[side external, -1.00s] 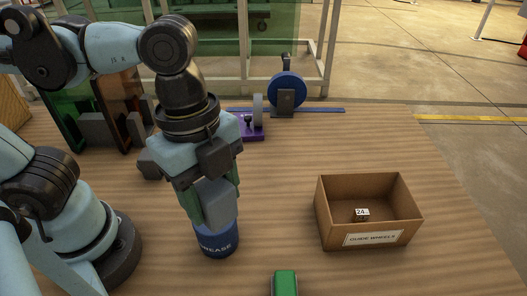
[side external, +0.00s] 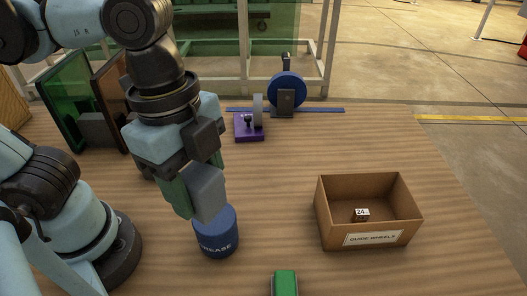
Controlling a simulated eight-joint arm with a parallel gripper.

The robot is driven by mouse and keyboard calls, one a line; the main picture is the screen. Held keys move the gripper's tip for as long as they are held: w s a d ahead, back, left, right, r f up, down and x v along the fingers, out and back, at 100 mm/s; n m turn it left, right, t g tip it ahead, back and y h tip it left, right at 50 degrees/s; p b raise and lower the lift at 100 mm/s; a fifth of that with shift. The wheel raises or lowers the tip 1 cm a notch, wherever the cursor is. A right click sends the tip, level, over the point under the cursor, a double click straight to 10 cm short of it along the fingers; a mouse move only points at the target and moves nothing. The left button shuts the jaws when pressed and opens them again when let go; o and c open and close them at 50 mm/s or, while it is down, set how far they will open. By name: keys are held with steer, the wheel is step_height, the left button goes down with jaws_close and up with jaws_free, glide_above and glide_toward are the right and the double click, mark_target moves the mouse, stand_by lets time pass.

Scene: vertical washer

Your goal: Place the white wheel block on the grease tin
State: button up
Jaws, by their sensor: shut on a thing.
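The blue grease tin (side external: 217,241) stands upright on the wooden table. I cannot clearly make out a white wheel block. A purple block (side external: 247,133) with a grey wheel stands farther back.
A cardboard box (side external: 338,222) labelled guide wheels holds a small block (side external: 361,214) marked 24. A blue wheel (side external: 286,89) on a stand is at the back. A green object (side external: 285,281) lies at the front edge. The table between tin and box is clear.

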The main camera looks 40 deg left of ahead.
mark_target(217, 218)
steer(key=w+a, duration=0.1)
steer(key=w+a+f+n, duration=0.2)
steer(key=shift+w+a, duration=0.15)
steer(key=shift+a, duration=0.05)
steer(key=shift+f, duration=3.6)
steer(key=o, duration=1.2)
steer(key=shift+f, duration=0.1)
step_height(217, 218, up, 12)
steer(key=a, duration=0.1)
steer(key=w+a+f+n+t+y, duration=0.1)
steer(key=w+a+f+n+t, duration=0.5)
steer(key=w+a+f+n, duration=0.2)
steer(key=w+a+n, duration=0.2)
steer(key=a+n, duration=0.2)
steer(key=n, duration=0.1)
steer(key=shift+a+t, duration=0.15)
steer(key=shift+t, duration=0.25)
